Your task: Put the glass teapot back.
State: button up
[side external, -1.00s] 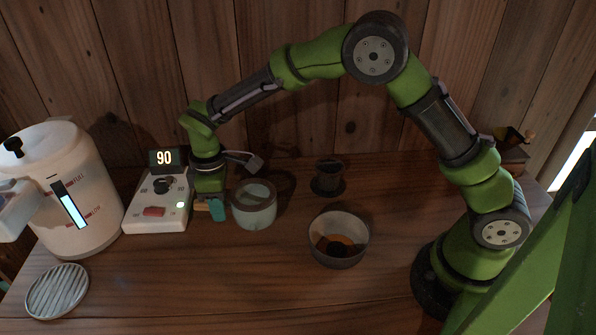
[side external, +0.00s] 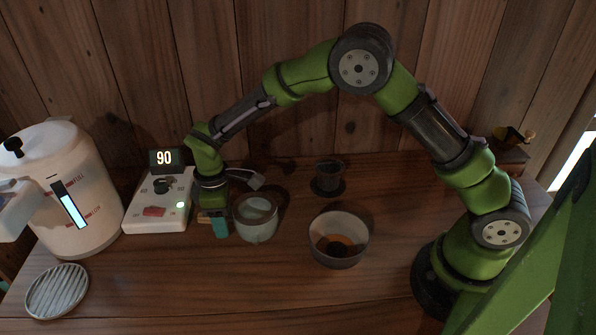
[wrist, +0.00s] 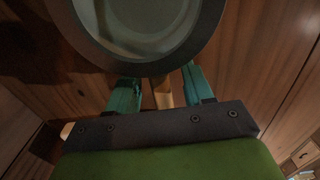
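The glass teapot (side external: 256,231), a pale see-through pot with a dark rim, is just right of my gripper (side external: 214,222) in the side view. A short wooden handle (wrist: 163,94) joins it. In the wrist view the pot (wrist: 139,43) fills the top, and its handle lies between the teal fingers of my gripper (wrist: 160,85). The fingertips are partly hidden under the pot's rim. The pot moves together with my gripper, so the fingers appear shut on the handle. I cannot tell whether the pot's base touches the table.
A white control unit (side external: 151,222) with a lit "90" display stands left of my gripper, beside a large white dispenser (side external: 82,195). A round ribbed disc (side external: 57,291) lies at front left. A bowl with brown contents (side external: 340,258) and a dark cup (side external: 328,174) are to the right. The front middle is clear.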

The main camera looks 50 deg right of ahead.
notch_tip(320, 180, up, 12)
jog(key=s+d+r+m+t+y, duration=0.1)
jog(key=s+d+r+m+t, duration=0.2)
jog(key=d+r, duration=0.4)
jog(key=s+d+r+m+t, duration=0.1)
jog(key=s+d+m, duration=0.1)
jog(key=s, duration=0.4)
jog(key=s+d+r+m+t, duration=0.1)
jog(key=s+d+m, duration=0.2)
jog(key=s, duration=0.3)
jog(key=s+d+r+m+t+y, duration=0.1)
jog(key=s+d+r+m+t, duration=0.1)
jog(key=s+m, duration=0.3)
jog(key=shift+s+d, duration=0.65)
jog(key=shift+s, duration=0.35)
